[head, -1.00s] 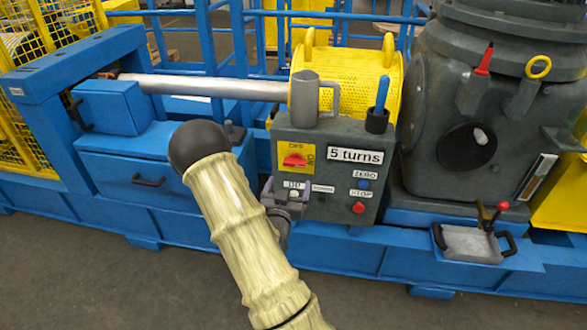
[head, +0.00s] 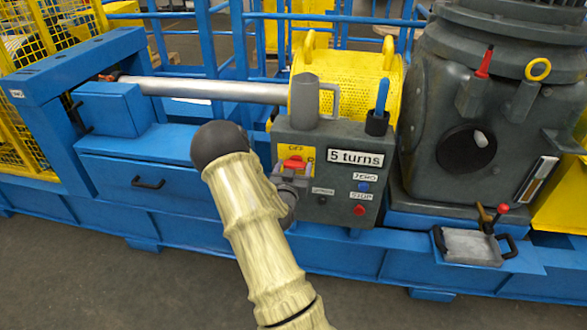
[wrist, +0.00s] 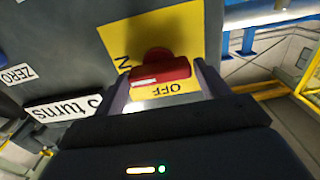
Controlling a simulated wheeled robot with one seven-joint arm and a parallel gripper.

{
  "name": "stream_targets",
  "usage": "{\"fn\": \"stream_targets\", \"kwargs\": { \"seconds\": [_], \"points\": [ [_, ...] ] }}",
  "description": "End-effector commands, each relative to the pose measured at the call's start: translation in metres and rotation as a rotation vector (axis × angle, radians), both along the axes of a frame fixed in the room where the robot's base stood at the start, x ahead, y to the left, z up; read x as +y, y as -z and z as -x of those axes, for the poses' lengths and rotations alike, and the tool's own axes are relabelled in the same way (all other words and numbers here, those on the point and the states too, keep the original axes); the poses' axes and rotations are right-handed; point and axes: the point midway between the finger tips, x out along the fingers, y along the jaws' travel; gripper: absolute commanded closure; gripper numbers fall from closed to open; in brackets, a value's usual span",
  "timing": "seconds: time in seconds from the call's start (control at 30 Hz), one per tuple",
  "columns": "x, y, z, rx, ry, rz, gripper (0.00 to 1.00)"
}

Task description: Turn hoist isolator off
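The hoist isolator is a red knob (head: 293,163) on a yellow plate (head: 309,153) at the upper left of the grey control box. In the wrist view the red knob (wrist: 160,73) lies crosswise, with a pale mark on its near side. OFF is printed beside its long face and a partly hidden label ending in N stands towards its left end. My gripper (head: 290,175) is at the plate. In the wrist view its two fingers (wrist: 163,88) stand apart at the knob's two ends, with narrow gaps. The lower plate is hidden in the head view.
The grey box (head: 335,200) also bears a "5 turns" sign (head: 355,158), a blue ZERO button (head: 363,186) and a red STOP button (head: 359,210).

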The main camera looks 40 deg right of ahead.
Motion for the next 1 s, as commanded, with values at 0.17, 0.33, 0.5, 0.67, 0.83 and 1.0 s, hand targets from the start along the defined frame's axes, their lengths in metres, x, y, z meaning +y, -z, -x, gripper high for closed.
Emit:
{"fn": "stream_targets", "kwargs": {
  "seconds": [0.17, 0.33, 0.5, 0.67, 0.83, 1.0],
  "points": [
    [-0.0001, 0.0000, 0.0003, 0.000, 0.001, 0.000, 0.57],
    [-0.0001, 0.0001, 0.0004, 0.004, 0.001, 0.003, 0.57],
    [0.0000, 0.0001, 0.0004, 0.024, 0.001, 0.021, 0.57],
    [0.0006, 0.0001, -0.0001, 0.070, 0.000, 0.060, 0.57],
    [0.0012, 0.0001, -0.0006, 0.151, -0.001, 0.130, 0.57],
    [0.0016, 0.0003, -0.0011, 0.259, -0.001, 0.221, 0.57]
  ]
}}
